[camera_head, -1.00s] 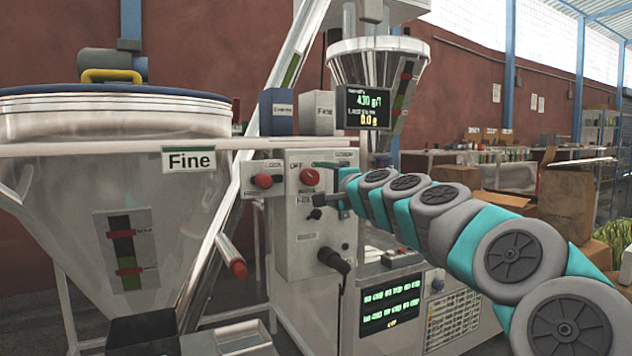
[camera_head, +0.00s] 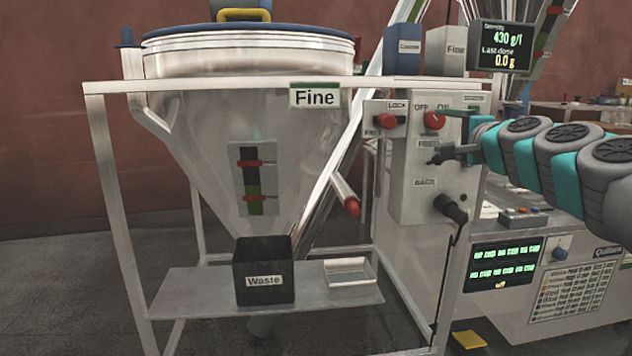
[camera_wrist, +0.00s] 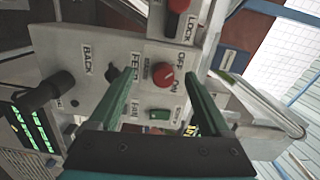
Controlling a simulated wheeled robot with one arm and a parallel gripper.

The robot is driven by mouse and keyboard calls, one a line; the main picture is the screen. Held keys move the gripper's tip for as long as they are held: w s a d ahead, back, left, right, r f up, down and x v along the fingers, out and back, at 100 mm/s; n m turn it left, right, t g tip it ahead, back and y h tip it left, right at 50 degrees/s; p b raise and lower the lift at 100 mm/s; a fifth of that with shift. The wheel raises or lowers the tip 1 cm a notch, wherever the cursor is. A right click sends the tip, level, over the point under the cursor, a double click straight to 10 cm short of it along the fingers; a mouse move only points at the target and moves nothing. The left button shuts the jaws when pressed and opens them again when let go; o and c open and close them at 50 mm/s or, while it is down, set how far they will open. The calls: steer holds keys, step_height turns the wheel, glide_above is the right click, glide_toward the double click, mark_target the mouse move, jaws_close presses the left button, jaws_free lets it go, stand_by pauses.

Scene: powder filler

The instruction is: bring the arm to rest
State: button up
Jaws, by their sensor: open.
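My gripper (camera_head: 447,134) is in front of the upper part of the grey control panel (camera_head: 428,180), with my arm reaching in from the right. In the wrist view my gripper (camera_wrist: 164,76) shows two green fingers apart, with nothing between them. Beyond the fingers is the panel's red OFF/ON knob (camera_wrist: 163,77), with a small green switch (camera_wrist: 159,114) below it. The red knob also shows in the head view (camera_head: 434,120), just left of the upper finger. I cannot tell whether a finger touches the panel.
The hopper labelled Fine (camera_head: 215,135) stands left of the panel in a metal frame. A black Waste box (camera_head: 263,283) and a small tray (camera_head: 348,272) are on its shelf. A dark handle (camera_head: 450,207) juts from the panel below my gripper. A machine with green displays (camera_head: 506,262) stands at right.

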steer(key=s+a+f+n+g+y, duration=0.2)
steer(key=a+f+n, duration=0.15)
steer(key=a, duration=0.35)
steer(key=s+a+f+n+g+y, duration=0.2)
steer(key=a+f+n, duration=0.15)
steer(key=a, duration=0.35)
steer(key=s+a+f+n+g+p, duration=0.1)
steer(key=s+a+f+n+g, duration=0.35)
steer(key=s+a+f, duration=0.6)
steer(key=s+f+n+g+h+p, duration=0.1)
steer(key=s+f+n+g+h, duration=0.15)
steer(key=s+f+g, duration=0.65)
steer(key=s+d+f+h, duration=0.1)
steer(key=s+d+f, duration=0.1)
steer(key=s, duration=0.4)
steer(key=s+d+f+n+g+h, duration=0.1)
steer(key=s+d+f, duration=0.1)
steer(key=s+f, duration=0.3)
steer(key=s+d+f+n+g+h, duration=0.1)
steer(key=s+d+f, duration=0.1)
steer(key=s, duration=0.7)
steer(key=shift+d+f+p, duration=0.4)
steer(key=shift+f+p, duration=0.05)
steer(key=shift+f, duration=0.45)
